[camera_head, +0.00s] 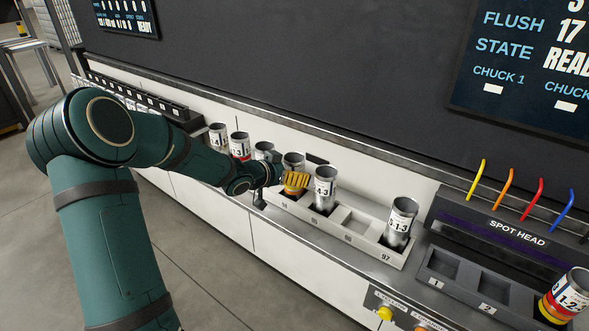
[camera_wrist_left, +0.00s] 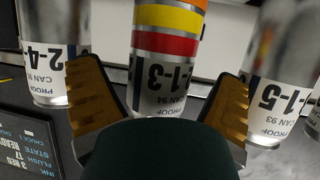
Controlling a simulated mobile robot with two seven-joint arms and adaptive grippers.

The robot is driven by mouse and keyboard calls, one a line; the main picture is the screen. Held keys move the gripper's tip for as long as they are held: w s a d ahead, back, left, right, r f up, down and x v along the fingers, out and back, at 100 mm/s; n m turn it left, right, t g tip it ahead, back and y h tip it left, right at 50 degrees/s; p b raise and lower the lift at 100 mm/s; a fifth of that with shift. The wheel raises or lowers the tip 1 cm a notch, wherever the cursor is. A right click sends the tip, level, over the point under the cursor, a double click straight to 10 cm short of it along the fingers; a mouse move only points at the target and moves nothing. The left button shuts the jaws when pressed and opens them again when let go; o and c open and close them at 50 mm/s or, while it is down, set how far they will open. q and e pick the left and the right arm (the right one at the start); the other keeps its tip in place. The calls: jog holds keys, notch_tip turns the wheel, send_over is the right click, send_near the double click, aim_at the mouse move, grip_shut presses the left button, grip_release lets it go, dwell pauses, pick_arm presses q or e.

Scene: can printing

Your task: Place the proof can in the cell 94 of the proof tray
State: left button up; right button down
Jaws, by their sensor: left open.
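The proof can marked CAN 94 (camera_wrist_left: 165,70), with red, yellow and orange bands, stands between the fingers of my left gripper (camera_wrist_left: 160,92) in the wrist view. The fingers are open, one on each side of it. In the head view, the left gripper (camera_head: 296,182) is at the proof tray (camera_head: 345,246), and the can's silver top (camera_head: 293,160) shows above its fingers at cell 94. The fingers hide the can's lower part, so I cannot tell how it sits in the cell. My right gripper is not in view.
A can (camera_head: 325,188) stands in cell 95, close beside the gripper. Cell 96 (camera_head: 356,223) is empty; another can (camera_head: 400,222) is in cell 97. More cans (camera_head: 239,146) stand to the left. The spot head (camera_head: 517,232) and a banded can (camera_head: 566,297) are at right.

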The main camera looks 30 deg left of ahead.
pick_arm(q)
jog(key=p+v, duration=0.3)
jog(key=v, duration=0.7)
jog(key=shift+s+r, duration=0.15)
jog(key=shift+s, duration=0.15)
jog(key=shift+a, duration=0.1)
